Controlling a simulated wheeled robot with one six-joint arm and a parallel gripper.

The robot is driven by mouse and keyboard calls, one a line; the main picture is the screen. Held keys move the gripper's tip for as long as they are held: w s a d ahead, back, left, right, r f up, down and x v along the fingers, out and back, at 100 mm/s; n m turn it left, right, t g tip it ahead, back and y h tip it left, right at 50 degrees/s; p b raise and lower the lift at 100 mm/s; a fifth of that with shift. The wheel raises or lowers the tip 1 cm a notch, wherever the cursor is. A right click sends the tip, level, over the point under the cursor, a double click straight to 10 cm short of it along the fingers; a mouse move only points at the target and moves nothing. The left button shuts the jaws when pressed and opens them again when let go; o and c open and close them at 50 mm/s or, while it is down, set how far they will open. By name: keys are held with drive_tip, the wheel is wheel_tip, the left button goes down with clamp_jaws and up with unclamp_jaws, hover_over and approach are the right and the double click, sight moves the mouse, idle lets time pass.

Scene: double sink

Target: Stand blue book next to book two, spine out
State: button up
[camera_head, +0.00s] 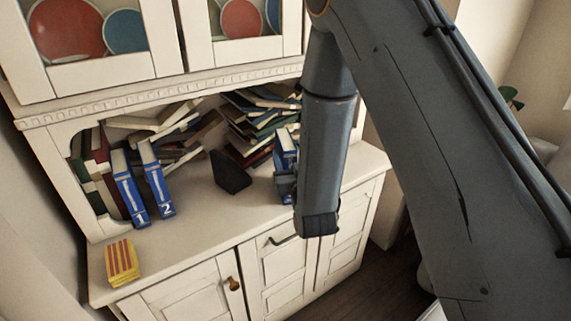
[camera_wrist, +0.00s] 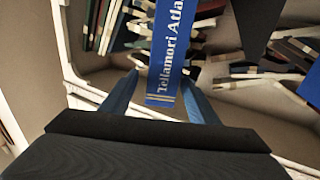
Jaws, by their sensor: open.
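The blue book (camera_head: 286,148) stands on the cabinet counter at the right, in front of a heap of books, partly hidden by my arm. In the wrist view the blue book (camera_wrist: 168,50) shows its spine with "Tellamori Atla" lettering. My gripper (camera_wrist: 163,82) is open, with one finger on each side of the spine's lower end; whether they touch it I cannot tell. In the head view my gripper (camera_head: 285,187) is mostly hidden by the arm. Book two (camera_head: 155,180) stands at the left, leaning slightly, spine out, right of book one (camera_head: 129,188).
A black bookend-like wedge (camera_head: 230,172) stands between book two and the blue book. Piled books (camera_head: 262,120) fill the back of the niche. A yellow-and-red striped block (camera_head: 122,262) lies at the front left. Counter just right of book two is clear.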

drive_tip(key=shift+p+x, duration=1.3)
drive_tip(key=shift+x, duration=1.8)
drive_tip(key=shift+a+r, duration=0.1)
clamp_jaws()
